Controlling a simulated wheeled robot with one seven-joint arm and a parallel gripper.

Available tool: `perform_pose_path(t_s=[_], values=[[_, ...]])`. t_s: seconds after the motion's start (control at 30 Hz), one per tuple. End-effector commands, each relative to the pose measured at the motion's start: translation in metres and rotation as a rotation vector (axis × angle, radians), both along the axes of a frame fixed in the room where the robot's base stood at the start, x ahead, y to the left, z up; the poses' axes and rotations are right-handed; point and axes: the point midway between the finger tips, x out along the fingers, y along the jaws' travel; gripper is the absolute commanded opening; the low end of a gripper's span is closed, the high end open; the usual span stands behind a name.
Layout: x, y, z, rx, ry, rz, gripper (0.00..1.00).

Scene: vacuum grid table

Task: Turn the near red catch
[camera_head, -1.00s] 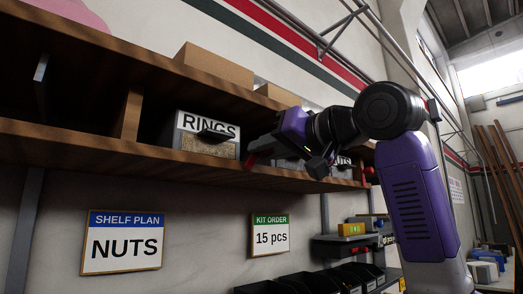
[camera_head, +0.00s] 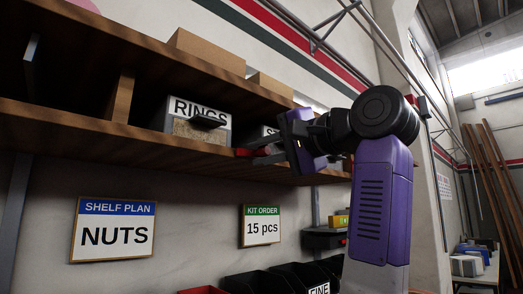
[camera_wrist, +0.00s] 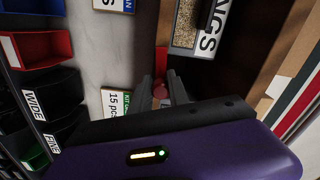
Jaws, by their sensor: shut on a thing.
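The near red catch (camera_head: 243,152) sits at the front edge of the wooden shelf, just right of the RINGS bin (camera_head: 203,122). My gripper (camera_head: 258,155) reaches to it from the right and is shut on it. In the wrist view, the red catch (camera_wrist: 160,90) shows between the two dark fingertips. The fingers hide part of the catch, so its exact turn is hard to tell.
A second bin (camera_head: 270,131) stands right of the RINGS bin, partly behind my gripper. Below the shelf are the NUTS sign (camera_head: 115,236), the 15 pcs sign (camera_head: 262,228) and dark bins (camera_head: 255,287). Cardboard boxes (camera_head: 215,55) stand above.

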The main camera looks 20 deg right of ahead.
Motion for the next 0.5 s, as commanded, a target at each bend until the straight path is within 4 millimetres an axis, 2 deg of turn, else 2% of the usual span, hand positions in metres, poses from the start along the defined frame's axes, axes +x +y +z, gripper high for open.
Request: perform_pose_path(t_s=[0.1, 0.5], values=[[0.0008, -0.0003, -0.0062, 0.047, 0.024, 0.000, 0.00], [0.0008, -0.0011, -0.0083, 0.111, 0.046, -0.001, 0.00]])
